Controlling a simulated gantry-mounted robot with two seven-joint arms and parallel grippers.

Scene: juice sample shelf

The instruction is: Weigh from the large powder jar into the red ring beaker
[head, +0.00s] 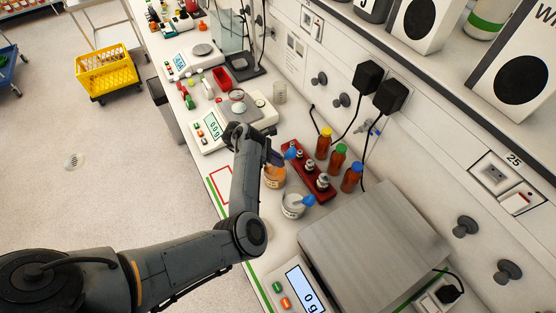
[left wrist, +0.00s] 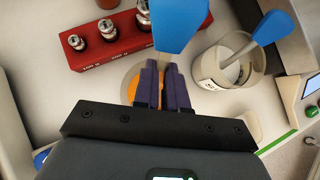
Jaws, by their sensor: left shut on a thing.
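My left gripper (head: 277,158) is shut on a blue-ended scoop (head: 291,153); the wide blue end also shows in the left wrist view (left wrist: 178,25), above the purple fingers. The fingers are over an orange-filled jar (head: 273,177), mostly hidden below them in the wrist view; I cannot tell whether the scoop's lower end is inside it. A white-filled jar (head: 293,207) with another blue-ended scoop (head: 306,200) stands beside it. I cannot tell which jar is the large powder jar. A small glass vessel with a reddish rim (head: 237,95) sits on the nearer small balance (head: 211,126). My right gripper is not in view.
A red block with metal weights (head: 322,190) and several brown bottles with coloured caps (head: 323,143) stand close behind the jars. A large scale (head: 372,235) is at the near right. A red outline (head: 220,184) marks bare bench.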

